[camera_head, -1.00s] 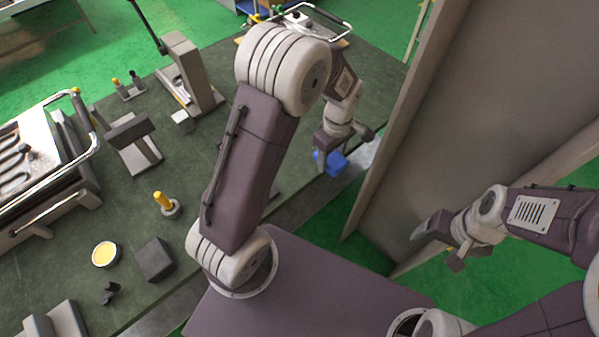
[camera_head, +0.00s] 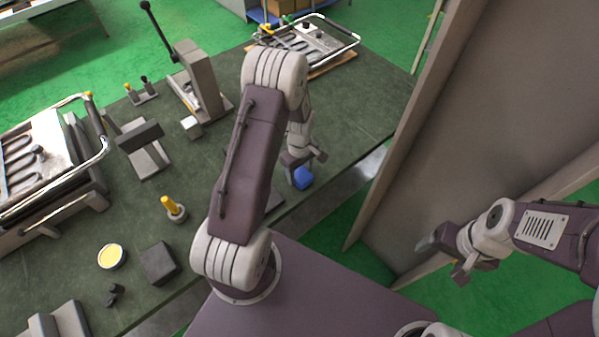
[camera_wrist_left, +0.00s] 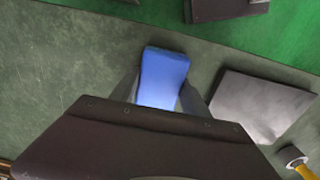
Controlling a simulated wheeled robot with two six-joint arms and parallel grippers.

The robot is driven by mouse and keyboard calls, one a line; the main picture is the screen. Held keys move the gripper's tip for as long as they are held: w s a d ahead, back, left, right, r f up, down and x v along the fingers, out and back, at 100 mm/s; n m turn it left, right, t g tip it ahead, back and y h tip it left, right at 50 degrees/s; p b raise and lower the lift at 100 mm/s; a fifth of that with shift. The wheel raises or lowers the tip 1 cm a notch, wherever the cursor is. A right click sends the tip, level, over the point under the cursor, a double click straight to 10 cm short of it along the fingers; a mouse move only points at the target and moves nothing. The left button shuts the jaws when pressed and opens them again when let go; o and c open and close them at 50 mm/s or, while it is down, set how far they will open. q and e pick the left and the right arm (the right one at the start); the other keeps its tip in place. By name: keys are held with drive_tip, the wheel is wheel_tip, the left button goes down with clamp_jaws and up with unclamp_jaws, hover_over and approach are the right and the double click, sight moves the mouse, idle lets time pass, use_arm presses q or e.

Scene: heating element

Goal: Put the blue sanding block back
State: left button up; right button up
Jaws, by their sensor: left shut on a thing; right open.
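The blue sanding block (camera_head: 303,178) is in my left gripper (camera_head: 297,166), at the table's near edge in the head view. In the left wrist view the block (camera_wrist_left: 163,76) sits between the two fingers of the left gripper (camera_wrist_left: 160,95), which are shut on it. I cannot tell whether the block touches the table. My right gripper (camera_head: 448,260) is open and empty at the right, beside the tall grey-brown panel and away from the table.
A flat grey plate (camera_wrist_left: 258,104) lies on the green table (camera_head: 355,105) beside the block. A yellow-topped peg (camera_head: 173,208), a dark block (camera_head: 159,263) and a yellow-filled tin (camera_head: 111,256) stand left of my left arm. A tall panel (camera_head: 470,110) stands right of the table.

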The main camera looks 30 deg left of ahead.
sight(300, 172)
use_arm(q)
drive_tip(key=shift+f, duration=0.2)
drive_tip(key=o, duration=1.3)
drive_tip(key=shift+r, duration=0.1)
wheel_tip(300, 172, up, 12)
drive_tip(key=s+d+r+m, duration=0.1)
drive_tip(key=s+d+m, duration=0.1)
drive_tip(key=s+m, duration=0.2)
drive_tip(key=s+d+r+m, duration=0.1)
drive_tip(key=s+d+m, duration=0.2)
drive_tip(key=s+m, duration=0.1)
drive_tip(key=s+d+r+m+t, duration=0.1)
drive_tip(key=s+d+m, duration=0.1)
drive_tip(key=s+m, duration=0.2)
drive_tip(key=shift+s+d+m, duration=0.2)
drive_tip(key=shift+s+m, duration=0.05)
drive_tip(key=shift+m, duration=0.35)
